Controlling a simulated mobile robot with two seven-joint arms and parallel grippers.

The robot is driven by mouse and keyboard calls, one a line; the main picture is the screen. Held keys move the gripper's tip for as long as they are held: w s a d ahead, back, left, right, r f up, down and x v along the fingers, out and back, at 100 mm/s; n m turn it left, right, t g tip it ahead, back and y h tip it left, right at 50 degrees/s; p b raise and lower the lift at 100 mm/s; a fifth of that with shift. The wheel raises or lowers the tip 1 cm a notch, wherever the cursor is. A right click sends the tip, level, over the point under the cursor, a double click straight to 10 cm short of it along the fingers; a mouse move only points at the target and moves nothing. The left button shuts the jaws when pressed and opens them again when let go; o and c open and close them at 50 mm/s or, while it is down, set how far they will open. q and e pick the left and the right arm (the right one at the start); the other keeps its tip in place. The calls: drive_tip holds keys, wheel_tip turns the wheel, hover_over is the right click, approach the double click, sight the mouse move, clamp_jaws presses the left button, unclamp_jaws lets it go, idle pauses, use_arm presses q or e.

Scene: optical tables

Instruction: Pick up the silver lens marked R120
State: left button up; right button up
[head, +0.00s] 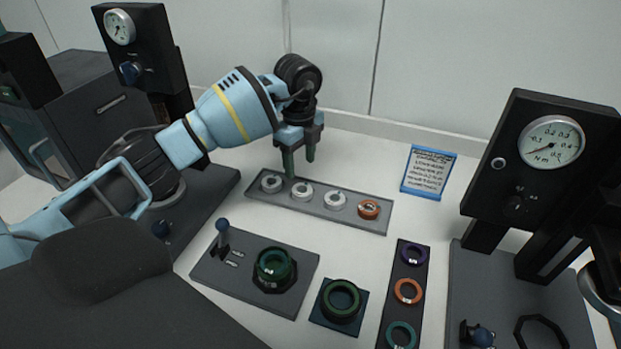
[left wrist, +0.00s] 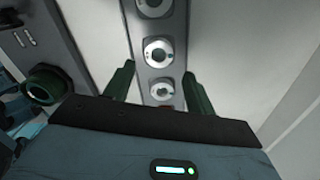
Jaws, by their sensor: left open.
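Three silver lenses stand in a row on a grey tray (head: 318,207): the left one (head: 271,183), the middle one (head: 302,192) and the right one (head: 335,200). A copper-orange lens (head: 369,209) is at the tray's right end. The markings are too small to read, so I cannot tell which is R120. My left gripper (head: 300,167) is open and empty, pointing down above the tray's back edge. In the left wrist view its fingers (left wrist: 158,72) straddle the tray line, with one silver lens (left wrist: 158,52) near the fingertips and another (left wrist: 162,90) between the fingers.
A blue-framed sign (head: 428,172) lies behind the tray. In front are a plate with a lever (head: 223,232), a green ring (head: 341,299) on a dark pad and a strip of coloured rings (head: 408,291). Gauge stands (head: 550,145) rise at both sides.

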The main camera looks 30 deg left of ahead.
sight(302, 189)
use_arm(q)
drive_tip(key=shift+s+r, duration=0.1)
drive_tip(key=shift+s, duration=0.1)
drive_tip(key=shift+s+d+f, duration=0.1)
drive_tip(key=shift+s+f, duration=0.1)
drive_tip(key=shift+f, duration=0.35)
drive_tip(key=shift+w+f, duration=0.15)
drive_tip(key=shift+f, duration=0.6)
drive_tip(key=shift+w+d+f, duration=0.15)
drive_tip(key=shift+f, duration=2.4)
drive_tip(key=c, duration=0.7)
